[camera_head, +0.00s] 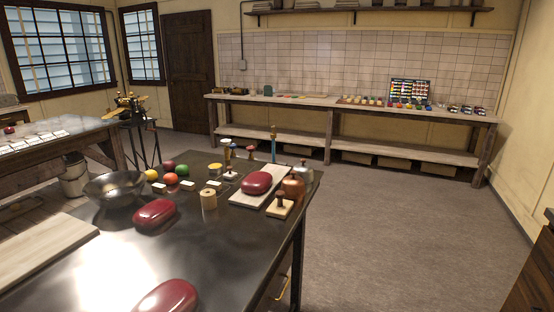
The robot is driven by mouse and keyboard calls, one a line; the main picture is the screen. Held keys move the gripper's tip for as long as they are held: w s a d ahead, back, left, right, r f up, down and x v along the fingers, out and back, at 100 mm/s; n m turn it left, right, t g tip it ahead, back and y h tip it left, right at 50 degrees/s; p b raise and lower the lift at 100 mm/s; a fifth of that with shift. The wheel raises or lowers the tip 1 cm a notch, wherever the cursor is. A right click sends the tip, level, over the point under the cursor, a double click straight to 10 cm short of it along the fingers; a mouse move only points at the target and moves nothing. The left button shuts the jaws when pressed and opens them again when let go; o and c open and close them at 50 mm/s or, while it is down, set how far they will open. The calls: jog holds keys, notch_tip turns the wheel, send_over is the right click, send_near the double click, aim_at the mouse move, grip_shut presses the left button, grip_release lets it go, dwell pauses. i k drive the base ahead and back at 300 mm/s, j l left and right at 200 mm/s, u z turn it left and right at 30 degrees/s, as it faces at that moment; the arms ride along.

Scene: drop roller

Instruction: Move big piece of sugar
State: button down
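Three big glossy dark red rounded lumps, which look like the big pieces of sugar, are on the dark metal-topped table. One red lump (155,213) lies in the middle of the table beside the bowl. Another red lump (166,298) lies at the near edge of the picture and is partly cut off. A third red lump (257,182) rests on a pale board (248,196) near the table's far right end. My gripper is not in view, so nothing shows it touching any lump.
The dark table (196,255) also holds a metal bowl (114,188), coloured balls (171,179), a wooden cylinder (209,199) and a stamp-like block (280,206). A pale board (40,260) lies at left. A long workbench (350,107) stands by the back wall. Open floor (400,220) lies right.

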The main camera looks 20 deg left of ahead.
aim_at(257, 182)
jog(key=i+u, duration=0.25)
jog(key=i, duration=0.15)
jog(key=i+l+u, duration=0.25)
jog(key=i, duration=0.15)
jog(key=i+l+u, duration=0.1)
jog(key=i+u, duration=0.2)
jog(key=i, duration=0.05)
